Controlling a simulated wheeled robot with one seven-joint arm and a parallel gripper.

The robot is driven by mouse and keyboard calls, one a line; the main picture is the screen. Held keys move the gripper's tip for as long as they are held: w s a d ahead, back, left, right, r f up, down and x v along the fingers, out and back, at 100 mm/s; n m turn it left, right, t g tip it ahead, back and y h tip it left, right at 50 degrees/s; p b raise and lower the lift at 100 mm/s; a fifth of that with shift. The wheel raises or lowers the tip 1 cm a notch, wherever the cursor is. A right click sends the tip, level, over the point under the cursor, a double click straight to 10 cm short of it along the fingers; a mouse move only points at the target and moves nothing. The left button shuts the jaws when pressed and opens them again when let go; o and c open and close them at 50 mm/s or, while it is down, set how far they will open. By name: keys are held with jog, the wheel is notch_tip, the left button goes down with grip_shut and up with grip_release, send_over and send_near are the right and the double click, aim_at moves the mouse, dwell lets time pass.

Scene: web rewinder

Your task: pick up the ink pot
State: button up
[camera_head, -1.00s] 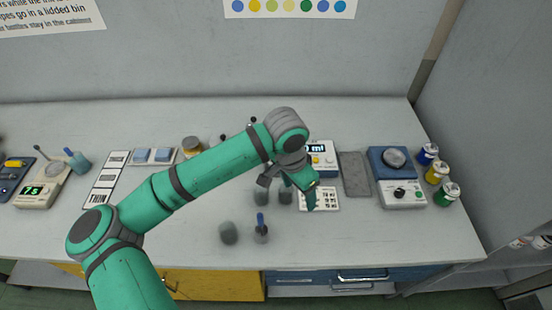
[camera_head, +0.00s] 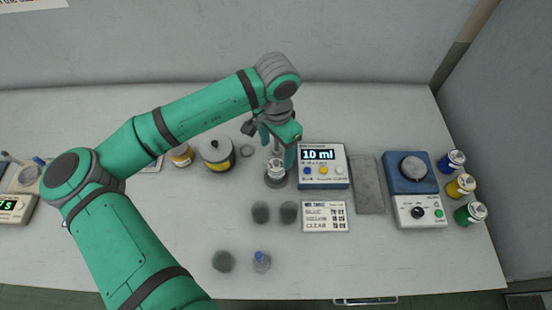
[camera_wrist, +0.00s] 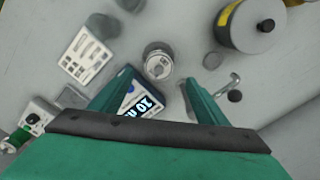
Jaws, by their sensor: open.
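My gripper (camera_head: 278,150) is open and points down, with its fingers apart and empty in the wrist view (camera_wrist: 158,78). A small clear jar with a grey top (camera_head: 275,178) stands below it on the bench, partly hidden by the fingers. In the wrist view the jar (camera_wrist: 158,62) lies just beyond and between the fingertips. A larger grey pot with a yellow band and dark knob (camera_head: 217,154) stands to its left, and shows at the wrist view's upper right (camera_wrist: 252,24). I cannot tell for certain which vessel is the ink pot.
A blue-and-white device reading 10 ml (camera_head: 322,165) stands close right of the jar. A printed card (camera_head: 326,216) lies in front of it. Blue (camera_head: 452,161), yellow and green cans stand far right.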

aim_at(276, 169)
notch_tip(276, 169, down, 4)
jog(key=shift+w+f, duration=0.1)
jog(key=shift+f, duration=0.15)
jog(key=f, duration=0.5)
jog(key=shift+s+a, duration=0.15)
jog(key=shift+s, duration=0.2)
jog(key=shift+w+f, duration=0.1)
jog(key=shift+f, duration=0.5)
jog(key=c, duration=1.3)
jog(key=shift+o, duration=0.2)
jog(key=shift+a, duration=0.1)
jog(key=shift+r, duration=0.15)
